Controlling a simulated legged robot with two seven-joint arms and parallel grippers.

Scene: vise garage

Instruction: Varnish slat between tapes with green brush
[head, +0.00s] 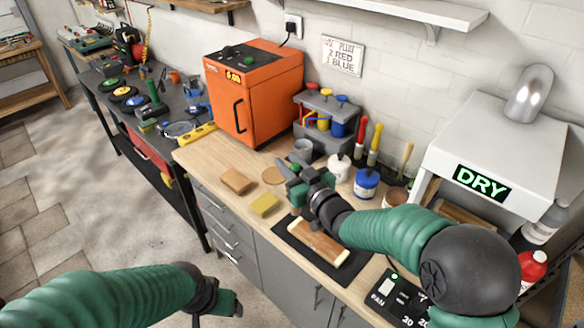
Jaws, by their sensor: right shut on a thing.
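The wooden slat (318,241) lies on a black mat (284,252) near the counter's front edge, with a pale band of tape near each end. Its middle looks reddish brown. My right gripper (297,181) is above the counter, behind the slat and close to a grey cup (303,148). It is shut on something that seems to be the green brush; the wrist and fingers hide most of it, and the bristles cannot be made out. My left gripper (232,303) is low in front of the cabinets, away from the counter top; its fingers are small and partly hidden.
A red-handled brush (361,132) and a yellow-handled one (376,138) stand at the wall near white and blue jars (366,183). Sponge-like blocks (236,181) lie left of the mat. An orange oven (254,90) stands behind; a DRY hood (490,150) is at right.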

